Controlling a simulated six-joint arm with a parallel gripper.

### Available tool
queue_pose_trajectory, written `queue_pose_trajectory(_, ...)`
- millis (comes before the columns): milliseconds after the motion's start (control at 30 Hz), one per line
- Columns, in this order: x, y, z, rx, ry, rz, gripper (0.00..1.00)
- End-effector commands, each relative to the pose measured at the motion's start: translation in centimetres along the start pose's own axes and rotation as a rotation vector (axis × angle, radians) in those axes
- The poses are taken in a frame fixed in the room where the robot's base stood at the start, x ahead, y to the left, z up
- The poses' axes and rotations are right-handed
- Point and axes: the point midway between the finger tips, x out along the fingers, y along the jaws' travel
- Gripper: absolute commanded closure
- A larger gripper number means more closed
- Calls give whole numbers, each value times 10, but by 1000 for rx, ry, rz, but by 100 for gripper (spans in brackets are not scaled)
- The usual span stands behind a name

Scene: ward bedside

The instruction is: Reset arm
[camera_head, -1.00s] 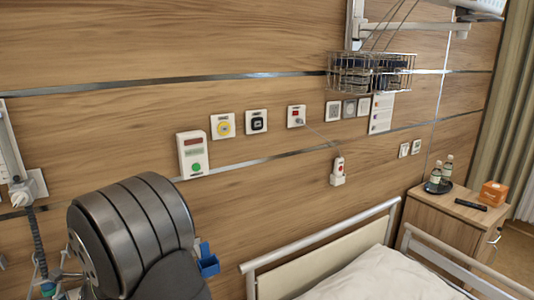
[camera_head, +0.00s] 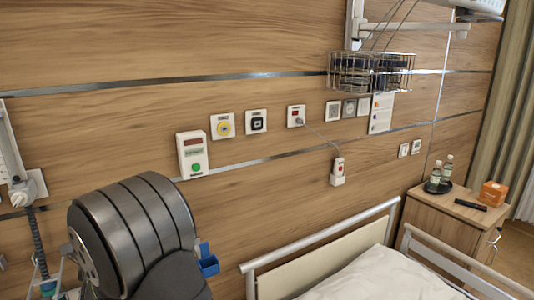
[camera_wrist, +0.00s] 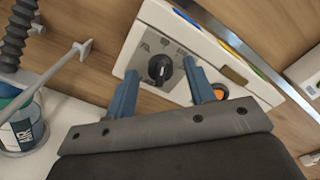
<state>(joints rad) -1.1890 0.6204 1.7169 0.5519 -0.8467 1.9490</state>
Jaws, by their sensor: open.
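My gripper (camera_wrist: 164,76) is open in the wrist view, with its two blue fingers apart and nothing held between them. A black rotary knob (camera_wrist: 160,68) on a pale wall panel (camera_wrist: 140,35) shows between and beyond the fingertips. Whether the fingers touch the panel cannot be told. An orange round button (camera_wrist: 220,91) on the same panel is partly hidden behind the right finger. In the head view my arm fills the lower left, and only a blue part of my gripper (camera_head: 208,262) shows beside it. The knob panel is hidden there.
A box with a green button (camera_head: 196,168) and several small wall plates sit to the right of my arm. The bed (camera_head: 325,245) and bedside cabinet (camera_head: 440,217) stand further right. In the wrist view, a grey corrugated hose (camera_wrist: 18,35) and a clear container (camera_wrist: 22,130) are at left.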

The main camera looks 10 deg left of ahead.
Motion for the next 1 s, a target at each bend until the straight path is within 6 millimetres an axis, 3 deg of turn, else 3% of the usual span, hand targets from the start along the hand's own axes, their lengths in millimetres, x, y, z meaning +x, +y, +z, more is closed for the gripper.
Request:
queue_pose_trajectory(400,0,-1,0,290,0,0,51)
queue_pose_trajectory(867,0,-1,0,352,0,0,51)
queue_pose_trajectory(900,0,-1,0,352,0,0,49)
queue_pose_trajectory(1000,0,-1,0,351,0,0,29)
